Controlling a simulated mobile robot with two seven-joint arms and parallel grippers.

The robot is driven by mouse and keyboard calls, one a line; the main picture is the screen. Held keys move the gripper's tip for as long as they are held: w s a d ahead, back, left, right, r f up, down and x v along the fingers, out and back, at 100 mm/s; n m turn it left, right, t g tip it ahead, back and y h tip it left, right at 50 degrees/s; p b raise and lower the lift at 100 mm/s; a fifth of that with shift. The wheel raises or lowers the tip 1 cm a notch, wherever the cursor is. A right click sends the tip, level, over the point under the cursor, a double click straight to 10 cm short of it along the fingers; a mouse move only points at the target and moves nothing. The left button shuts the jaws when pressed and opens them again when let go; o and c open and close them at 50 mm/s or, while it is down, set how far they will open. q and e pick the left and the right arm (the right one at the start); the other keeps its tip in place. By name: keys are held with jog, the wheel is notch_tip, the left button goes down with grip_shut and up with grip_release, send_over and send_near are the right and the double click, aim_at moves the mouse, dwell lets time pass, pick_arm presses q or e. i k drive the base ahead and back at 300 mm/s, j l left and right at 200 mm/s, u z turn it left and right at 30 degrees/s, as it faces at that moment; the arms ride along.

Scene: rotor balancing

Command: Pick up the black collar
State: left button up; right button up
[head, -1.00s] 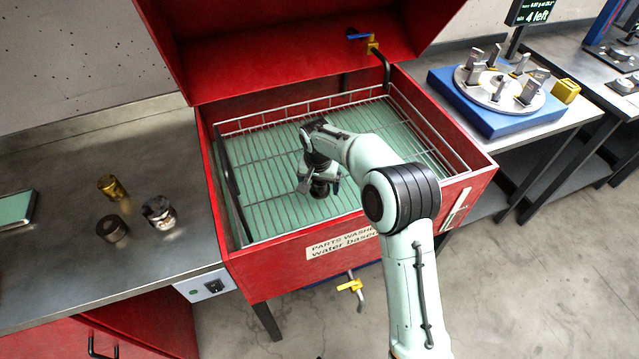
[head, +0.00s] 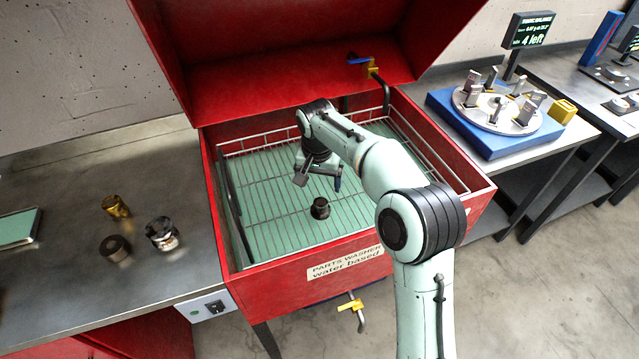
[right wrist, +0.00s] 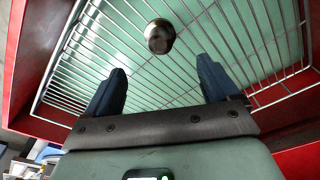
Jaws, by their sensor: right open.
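A small black collar (head: 320,208) stands on the wire basket inside the red parts washer, near the basket's middle. In the right wrist view the dark, shiny round piece (right wrist: 160,37) lies on the wires beyond the fingertips, between their lines. My right gripper (head: 319,181) is open and empty above the basket, apart from the collar and a little behind it in the head view. Its two blue-black fingers (right wrist: 162,88) are spread wide in the wrist view. My left gripper is not in view.
The red washer's walls (head: 212,190) and raised lid surround the basket (head: 275,235). On the left bench stand a brass piece (head: 116,206), a dark grey-brown ring (head: 115,247) and a chrome piece (head: 161,233). A blue balancing stand (head: 500,143) is at the right.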

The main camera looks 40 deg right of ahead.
aim_at(114, 249)
jog(key=k, duration=1)
